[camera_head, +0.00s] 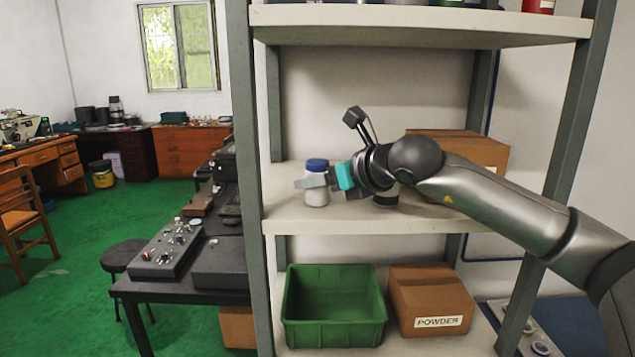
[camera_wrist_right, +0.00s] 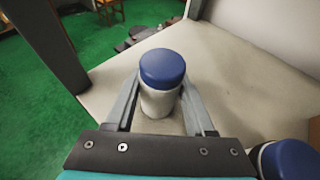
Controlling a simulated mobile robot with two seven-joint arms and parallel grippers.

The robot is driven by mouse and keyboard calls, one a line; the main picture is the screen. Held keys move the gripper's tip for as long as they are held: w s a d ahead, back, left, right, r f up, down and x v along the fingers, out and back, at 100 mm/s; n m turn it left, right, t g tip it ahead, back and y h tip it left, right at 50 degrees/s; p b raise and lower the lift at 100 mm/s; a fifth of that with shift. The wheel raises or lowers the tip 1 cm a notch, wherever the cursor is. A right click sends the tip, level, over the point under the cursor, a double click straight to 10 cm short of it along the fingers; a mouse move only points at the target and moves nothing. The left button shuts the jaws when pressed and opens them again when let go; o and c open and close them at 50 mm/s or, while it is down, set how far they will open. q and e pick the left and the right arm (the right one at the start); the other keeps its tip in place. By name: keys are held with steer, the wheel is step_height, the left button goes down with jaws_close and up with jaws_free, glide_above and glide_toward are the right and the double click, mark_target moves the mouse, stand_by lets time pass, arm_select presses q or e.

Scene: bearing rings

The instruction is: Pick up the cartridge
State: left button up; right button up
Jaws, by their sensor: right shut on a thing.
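The cartridge is taken to be a white jar with a blue lid (camera_head: 317,184) over the middle shelf, near its left end. It also shows upright in the right wrist view (camera_wrist_right: 161,82). My right gripper (camera_head: 318,184) reaches in from the right, with its two grey fingers (camera_wrist_right: 162,102) on either side of the jar's white body, shut on it below the lid. Whether the jar's bottom touches the shelf is hard to tell. My left gripper is in neither view.
A second blue-lidded jar (camera_wrist_right: 288,160) stands close by, partly hidden by my gripper. A cardboard box (camera_head: 480,152) stands behind my arm on the middle shelf (camera_head: 290,222). Grey shelf posts (camera_head: 250,180) flank it. Below are a green bin (camera_head: 335,325) and a POWDER box (camera_head: 430,300).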

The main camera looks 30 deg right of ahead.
jaws_close()
